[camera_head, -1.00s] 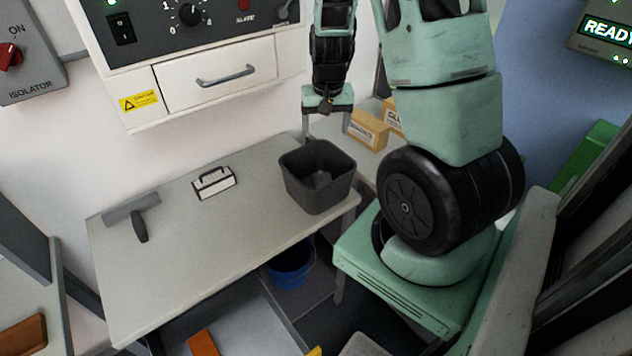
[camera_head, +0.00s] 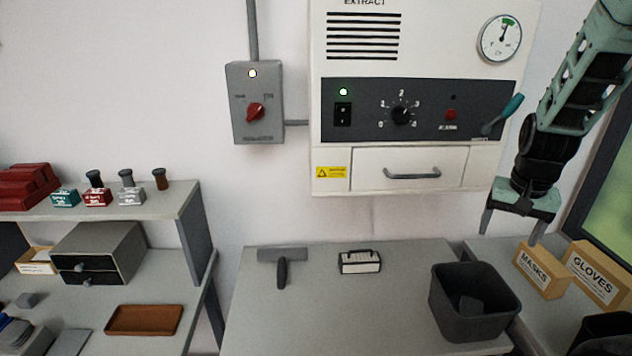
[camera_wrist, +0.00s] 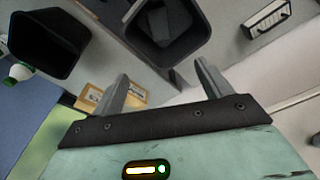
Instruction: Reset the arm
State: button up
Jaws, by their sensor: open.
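My gripper (camera_head: 512,226) is open and empty at the right of the head view, above the worktop and up and right of a dark grey bin. Its two fingers point down and stand well apart. The wrist view shows the same two spread fingers (camera_wrist: 160,82) with nothing between them. My arm comes down from the upper right corner of the head view.
The dark bin (camera_head: 474,304) stands on the grey table (camera_head: 300,325). A squeegee-like tool (camera_head: 282,270) and a small labelled block (camera_head: 360,262) lie left of it. Boxes of masks (camera_head: 540,270) and gloves (camera_head: 598,274) stand right. A white extractor unit (camera_head: 412,185) hangs above.

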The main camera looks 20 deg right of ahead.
jog(key=a+r+n+y+b, duration=0.15)
jog(key=a+n, duration=0.65)
jog(key=a, duration=1.7)
jog(key=s+a+n+g, duration=0.1)
jog(key=s+a+n, duration=0.7)
jog(key=s+a, duration=0.6)
jog(key=shift+s+r+n+b, duration=0.3)
jog(key=shift+s, duration=0.4)
